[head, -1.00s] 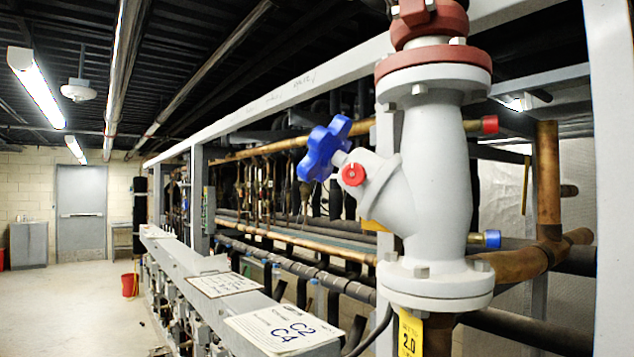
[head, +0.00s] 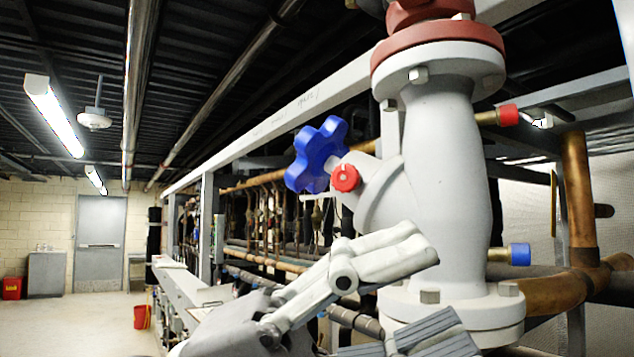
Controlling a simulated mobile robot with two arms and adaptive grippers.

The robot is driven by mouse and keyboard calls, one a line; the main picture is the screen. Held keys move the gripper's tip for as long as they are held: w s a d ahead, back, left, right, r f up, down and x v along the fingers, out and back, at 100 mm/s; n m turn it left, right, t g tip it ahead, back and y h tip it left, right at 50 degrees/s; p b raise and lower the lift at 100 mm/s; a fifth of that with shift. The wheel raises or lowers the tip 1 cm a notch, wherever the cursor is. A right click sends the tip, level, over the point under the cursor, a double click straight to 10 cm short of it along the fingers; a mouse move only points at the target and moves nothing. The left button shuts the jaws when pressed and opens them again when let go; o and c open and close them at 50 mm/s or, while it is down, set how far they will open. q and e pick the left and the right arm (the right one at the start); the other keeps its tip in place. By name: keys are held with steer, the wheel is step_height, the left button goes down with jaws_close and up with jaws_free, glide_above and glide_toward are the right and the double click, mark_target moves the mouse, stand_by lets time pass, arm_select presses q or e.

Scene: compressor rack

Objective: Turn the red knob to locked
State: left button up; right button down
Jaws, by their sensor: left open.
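The small round red knob (head: 346,178) sits on the side of the grey valve body (head: 445,170), just right of the blue star-shaped handwheel (head: 318,155). A pale mark shows on the knob's face, too small to read. My left gripper (head: 437,290) comes in from the lower left, in front of the valve's lower part. Its two fingers are spread apart, with nothing between them that I can make out. It is below and to the right of the red knob, apart from it in the picture. My right gripper is not in view.
Red-capped (head: 507,115) and blue-capped (head: 519,254) stubs stick out right of the valve. A copper pipe (head: 578,200) stands behind them. The rack of pipes runs back to the left. Open floor (head: 70,325) lies at far left, with a red bucket (head: 142,316).

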arm_select(q)
steer(key=d+t+y, duration=0.2)
steer(key=t+y, duration=0.2)
steer(key=n+t+y, duration=1.1)
steer(key=n+t, duration=0.1)
steer(key=t, duration=0.4)
glide_toward(341, 176)
steer(key=shift+m, duration=0.3)
steer(key=p+x, duration=0.4)
steer(key=x, duration=0.3)
steer(key=shift+w+r+p, duration=0.1)
steer(key=shift+r+p, duration=0.05)
steer(key=shift+p, duration=0.15)
steer(key=shift+w+d, duration=0.25)
steer(key=shift+w, duration=0.2)
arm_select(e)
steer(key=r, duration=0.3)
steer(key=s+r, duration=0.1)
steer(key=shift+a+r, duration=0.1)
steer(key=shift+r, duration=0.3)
